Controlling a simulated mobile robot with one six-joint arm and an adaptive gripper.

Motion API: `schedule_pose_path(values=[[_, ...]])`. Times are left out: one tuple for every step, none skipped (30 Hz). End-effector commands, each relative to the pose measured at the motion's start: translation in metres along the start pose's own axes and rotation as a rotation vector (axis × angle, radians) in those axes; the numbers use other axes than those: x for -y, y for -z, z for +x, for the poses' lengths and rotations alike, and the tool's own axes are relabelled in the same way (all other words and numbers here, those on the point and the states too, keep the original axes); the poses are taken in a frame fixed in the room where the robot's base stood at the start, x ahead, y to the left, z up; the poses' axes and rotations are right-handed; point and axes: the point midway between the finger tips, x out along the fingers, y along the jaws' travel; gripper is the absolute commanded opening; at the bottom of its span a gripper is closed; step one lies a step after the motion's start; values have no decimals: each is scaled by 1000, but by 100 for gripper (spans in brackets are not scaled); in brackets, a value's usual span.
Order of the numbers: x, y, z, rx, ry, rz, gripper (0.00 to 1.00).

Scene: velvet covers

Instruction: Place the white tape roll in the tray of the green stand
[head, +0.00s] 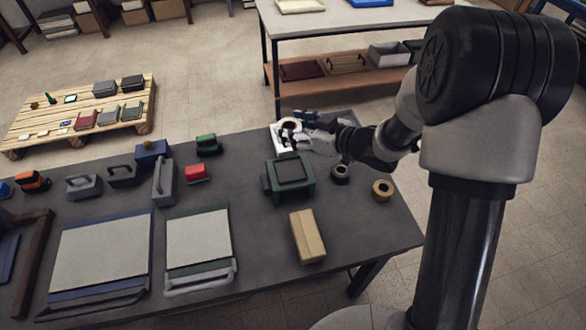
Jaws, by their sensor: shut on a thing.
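The white tape roll (289,123) is at the table's far edge, in the jaws of my gripper (294,129). My gripper reaches in from the right and is shut on the roll. The fingers hide part of the roll, and I cannot tell whether it touches the white item under it. The green stand (291,190) is on the table, nearer the camera than the roll. It has a shallow rectangular tray on top, with a dark floor that looks empty. The roll is apart from the stand, beyond its far side.
A white item (278,143) lies below the roll. A black tape roll (341,171) and a tan tape roll (382,188) lie right of the stand. A cardboard box (307,236) is in front. A red block (196,173) and a green tool (208,144) are left.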

Motion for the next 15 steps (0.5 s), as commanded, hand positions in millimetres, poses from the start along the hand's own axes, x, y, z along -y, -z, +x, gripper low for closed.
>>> schedule_pose_path(values=[[0,-20,7,3,0,5,32],[0,-27,10,3,0,4,32],[0,-37,14,2,1,4,32],[0,-45,16,2,0,4,32],[0,-52,19,1,-1,3,32],[0,-62,23,2,-1,3,32],[0,-69,25,2,-1,2,32],[0,-75,27,2,-1,3,32],[0,-82,30,0,-1,2,32],[0,-87,32,0,-2,2,32],[0,-91,33,0,-2,2,32],[0,-95,35,0,-2,1,32],[-1,-98,36,0,-2,0,32],[-1,-100,36,0,-2,0,32],[-1,-101,37,0,-2,-1,32]])
